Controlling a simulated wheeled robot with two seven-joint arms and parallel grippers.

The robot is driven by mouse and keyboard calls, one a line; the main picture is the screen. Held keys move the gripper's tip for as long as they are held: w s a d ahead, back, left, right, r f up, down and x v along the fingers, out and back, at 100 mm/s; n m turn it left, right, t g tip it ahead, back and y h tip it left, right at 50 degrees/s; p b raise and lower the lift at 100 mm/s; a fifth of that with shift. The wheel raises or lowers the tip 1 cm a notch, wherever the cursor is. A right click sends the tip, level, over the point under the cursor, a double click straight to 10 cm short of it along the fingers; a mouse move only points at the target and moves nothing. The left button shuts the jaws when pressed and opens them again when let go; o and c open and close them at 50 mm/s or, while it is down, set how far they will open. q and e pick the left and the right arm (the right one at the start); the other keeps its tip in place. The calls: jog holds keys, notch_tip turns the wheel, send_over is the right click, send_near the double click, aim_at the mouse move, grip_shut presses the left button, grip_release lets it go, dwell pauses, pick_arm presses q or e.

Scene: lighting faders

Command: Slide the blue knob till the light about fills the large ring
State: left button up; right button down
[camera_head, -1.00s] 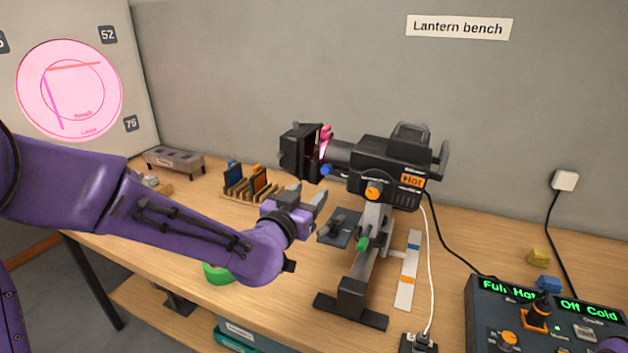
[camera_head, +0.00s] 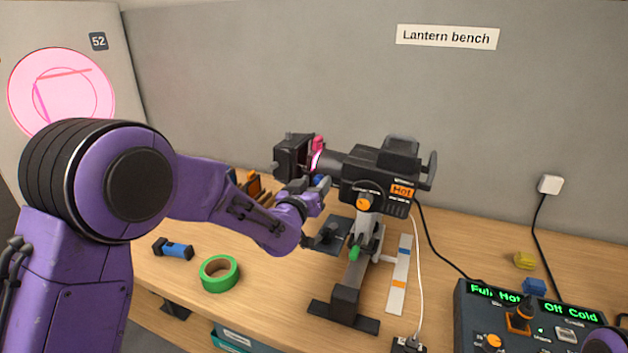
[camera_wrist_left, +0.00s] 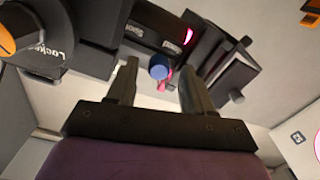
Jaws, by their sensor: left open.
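The blue knob (camera_wrist_left: 158,72) shows between my left fingertips in the left wrist view, on the underside of the lantern's barrel. In the head view the knob (camera_head: 319,180) is mostly hidden by my left gripper (camera_head: 318,187). That gripper is open, with a finger on either side of the knob; I cannot tell whether either touches. The black lantern (camera_head: 385,172) stands on its post. Its pink light (camera_head: 75,62) makes a disc on the pale board at the left, with a thin inner ring inside it. The large ring's line is hard to tell from the light's edge.
An orange knob (camera_head: 363,204) and a green knob (camera_head: 354,253) are close by on the lantern and stand. Green tape (camera_head: 219,273) lies on the bench. The control desk (camera_head: 470,325) is at the lower right. My forearm hides the filter rack partly.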

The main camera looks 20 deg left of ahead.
pick_arm(q)
jog(key=shift+d, duration=0.1)
grip_shut()
jog(key=shift+f+b, duration=0.1)
jog(key=shift+b, duration=0.25)
grip_release()
jog(key=shift+s, duration=0.4)
jog(key=s+b, duration=0.3)
jog(key=s, duration=0.6)
jog(key=shift+s, duration=0.4)
